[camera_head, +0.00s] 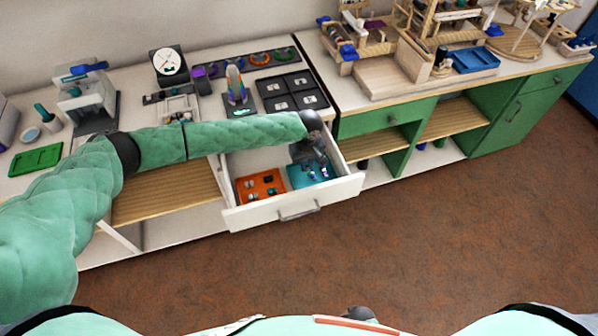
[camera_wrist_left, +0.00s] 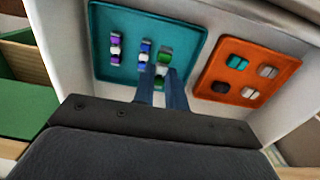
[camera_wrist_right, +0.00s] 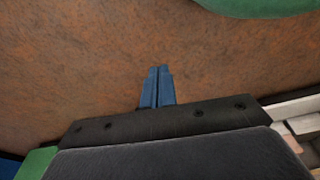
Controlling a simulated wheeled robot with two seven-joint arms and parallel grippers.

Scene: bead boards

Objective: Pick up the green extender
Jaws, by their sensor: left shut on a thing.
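A green extender (camera_wrist_left: 162,70) with a white band beside it is at the fingertips in the left wrist view, over a teal board (camera_wrist_left: 190,35) in the open drawer. My left gripper (camera_wrist_left: 161,77) is shut on it, pointing down at the board. In the head view my left gripper (camera_head: 322,170) is over the teal board (camera_head: 296,181), and the extender is too small to make out. Whether it is clear of the board, I cannot tell. My right gripper (camera_wrist_right: 157,82) is shut and empty above the brown floor.
Purple-and-white pieces (camera_wrist_left: 115,46) and blue-and-white pieces (camera_wrist_left: 144,50) stand on the teal board close to the extender. An orange board (camera_head: 273,181) with several pieces lies beside it in the drawer. The drawer front (camera_head: 292,203) and walls surround both boards.

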